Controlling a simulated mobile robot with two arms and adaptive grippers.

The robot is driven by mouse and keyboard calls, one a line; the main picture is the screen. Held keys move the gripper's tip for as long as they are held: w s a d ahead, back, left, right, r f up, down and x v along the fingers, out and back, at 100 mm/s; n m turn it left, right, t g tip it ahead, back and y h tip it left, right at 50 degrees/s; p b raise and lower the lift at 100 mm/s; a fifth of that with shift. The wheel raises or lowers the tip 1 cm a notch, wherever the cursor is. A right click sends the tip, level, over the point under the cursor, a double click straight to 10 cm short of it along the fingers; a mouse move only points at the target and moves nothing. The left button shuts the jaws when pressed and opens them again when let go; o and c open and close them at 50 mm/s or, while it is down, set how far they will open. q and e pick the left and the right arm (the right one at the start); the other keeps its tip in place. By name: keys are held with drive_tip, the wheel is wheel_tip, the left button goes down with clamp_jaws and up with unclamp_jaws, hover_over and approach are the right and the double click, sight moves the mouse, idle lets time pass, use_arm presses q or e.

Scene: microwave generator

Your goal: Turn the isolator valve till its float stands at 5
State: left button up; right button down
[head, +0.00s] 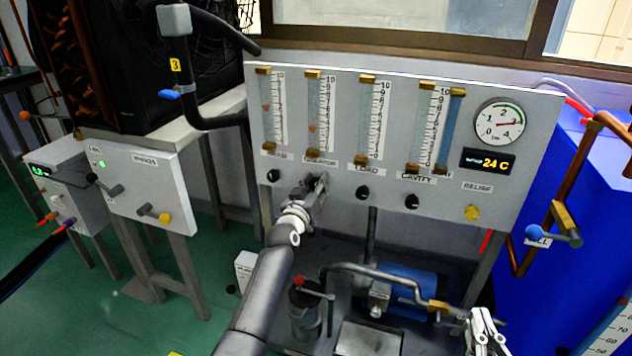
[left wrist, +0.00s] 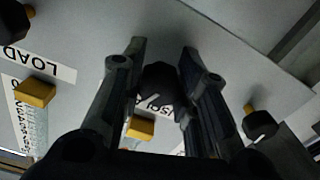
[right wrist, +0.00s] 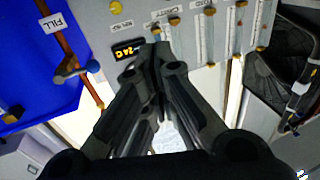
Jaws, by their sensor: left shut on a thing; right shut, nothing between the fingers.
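The isolator flow tube (head: 313,115) is the second from left on the grey panel. Its small orange float (head: 312,128) stands low, at roughly 3, though the numbers are too small to read surely. My left gripper (head: 318,184) is at the panel below the "ISOLATOR" label. In the left wrist view it is shut on the dark round isolator valve knob (left wrist: 160,84), which sits between its fingers; the gripper hides the knob in the head view. My right gripper (head: 482,318) is low at the right, away from the panel; the right wrist view shows its fingers (right wrist: 153,52) together and empty.
Other black knobs lie under the tubes: head (head: 273,175), load (head: 362,192) and cavity (head: 411,201). A yellow relief knob (head: 472,212) is further right. A gauge (head: 499,122) and a 24 C display (head: 487,162) sit above it. Pipework and a blue pump (head: 410,285) stand below.

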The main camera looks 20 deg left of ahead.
use_arm(q)
drive_tip(key=shift+n+p, duration=0.45)
drive_tip(key=shift+n, duration=1.35)
use_arm(e)
wheel_tip(320, 180, down, 7)
drive_tip(key=s+d+g+h, duration=0.1)
drive_tip(key=g, duration=0.3)
drive_tip(key=shift+s+d, duration=0.25)
drive_tip(key=shift+s, duration=0.15)
use_arm(q)
drive_tip(key=o, duration=1)
use_arm(e)
drive_tip(key=shift+r, duration=0.1)
use_arm(q)
drive_tip(key=shift+s+a, duration=0.15)
drive_tip(key=shift+s, duration=5.85)
